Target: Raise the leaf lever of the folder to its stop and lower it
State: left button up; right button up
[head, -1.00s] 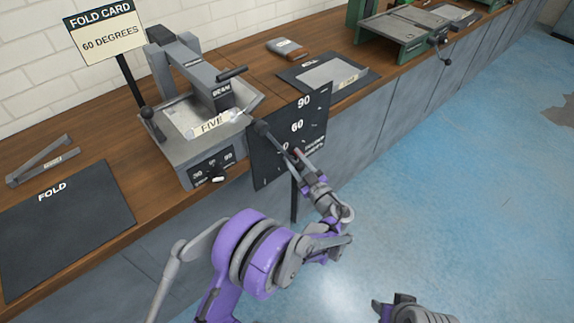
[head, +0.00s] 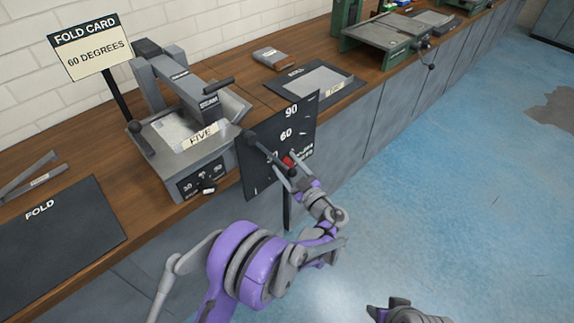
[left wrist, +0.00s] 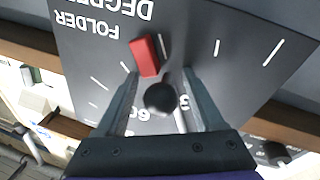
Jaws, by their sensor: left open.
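The grey folder (head: 185,160) stands on the bench with a pale sheet marked FIVE (head: 200,137) on its bed. Its dark leaf lever (head: 262,148) reaches out in front of the black degree board (head: 262,175), marked 60 and 90. A red marker (head: 288,161) shows at the board, also in the left wrist view (left wrist: 145,56). My left gripper (head: 292,164) is open at the lever's end. In the left wrist view, its fingers (left wrist: 162,92) stand on both sides of the black ball knob (left wrist: 160,97), with gaps. A grey end, apparently my right gripper (head: 402,312), is partly cut off.
A fold card (head: 90,48) reading 60 DEGREES stands behind the folder. A black FOLD mat (head: 55,235) lies left, another mat with a sheet (head: 312,82) right. A green machine (head: 385,35) stands farther along. The blue floor is clear.

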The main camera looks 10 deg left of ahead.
pick_arm(q)
jog(key=v, duration=1)
jog(key=shift+s+d+p, duration=0.25)
jog(key=shift+s+p, duration=0.05)
jog(key=shift+p, duration=0.05)
